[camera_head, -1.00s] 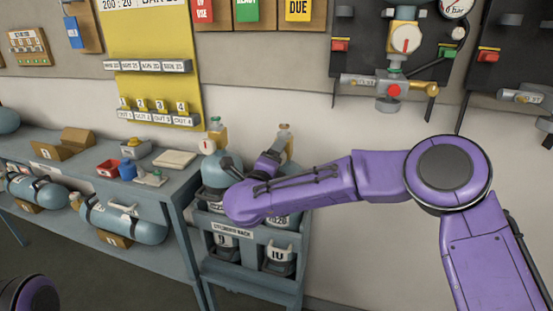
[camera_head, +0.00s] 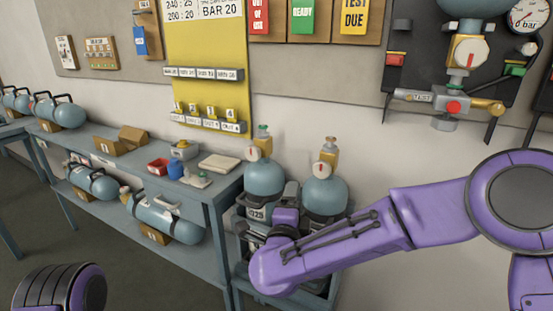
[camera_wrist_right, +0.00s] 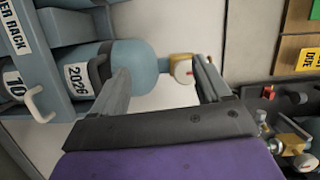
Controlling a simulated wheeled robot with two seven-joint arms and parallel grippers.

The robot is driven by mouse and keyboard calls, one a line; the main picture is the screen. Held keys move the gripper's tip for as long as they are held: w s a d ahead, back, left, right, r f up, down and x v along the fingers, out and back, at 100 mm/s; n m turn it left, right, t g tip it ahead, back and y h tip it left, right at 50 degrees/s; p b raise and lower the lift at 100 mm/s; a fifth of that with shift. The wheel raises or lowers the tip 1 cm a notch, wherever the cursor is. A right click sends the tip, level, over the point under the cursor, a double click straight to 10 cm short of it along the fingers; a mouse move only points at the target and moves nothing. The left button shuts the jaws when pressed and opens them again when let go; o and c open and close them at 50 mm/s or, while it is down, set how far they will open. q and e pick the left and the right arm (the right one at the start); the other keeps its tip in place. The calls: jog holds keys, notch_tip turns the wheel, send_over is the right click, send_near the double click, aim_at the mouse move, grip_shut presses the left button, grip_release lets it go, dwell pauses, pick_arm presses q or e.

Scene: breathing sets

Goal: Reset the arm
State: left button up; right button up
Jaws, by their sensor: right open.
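My right arm (camera_head: 340,245) is purple and reaches in from the right in the head view, its wrist low in front of the rack. My right gripper (camera_wrist_right: 163,82) is open and empty in the right wrist view. A blue cylinder (camera_wrist_right: 133,68) labelled 2026 lies beyond its fingers, with its valve and gauge (camera_wrist_right: 183,68) seen between them. In the head view, two upright blue cylinders (camera_head: 264,177) (camera_head: 325,194) with brass valves stand in the rack (camera_head: 243,277), partly hidden by my right arm. Only a purple link of my left arm shows at the lower left; its gripper is out of view.
A panel with a gauge and valve (camera_head: 470,52) hangs above my right arm. Floor is clear at lower left.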

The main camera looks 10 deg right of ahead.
jog(key=s+d+f+n+g+y+p, duration=0.1)
jog(key=s+d+f+n+g, duration=0.2)
jog(key=f, duration=0.6)
jog(key=s+d+f+n+g+y, duration=0.1)
jog(key=s+d+f+n+y, duration=0.1)
jog(key=s+f+n, duration=0.5)
jog(key=s+d+f+n+g+y+p, duration=0.1)
jog(key=s+d+f+g, duration=0.2)
jog(key=f, duration=0.8)
jog(key=s+d+f+n+g, duration=0.1)
jog(key=s+d+f+g, duration=0.1)
jog(key=s, duration=0.6)
jog(key=s+d+f+n+g+h+p, duration=0.1)
jog(key=s+d+f+g, duration=0.1)
jog(key=s+d+f, duration=0.2)
jog(key=s+d+f+n+g, duration=0.1)
jog(key=s+d+f, duration=0.3)
jog(key=s, duration=0.8)
jog(key=shift+s+d+g+h+p, duration=0.2)
jog(key=shift+d+g+h+p, duration=0.15)
jog(key=shift+d+g, duration=0.5)
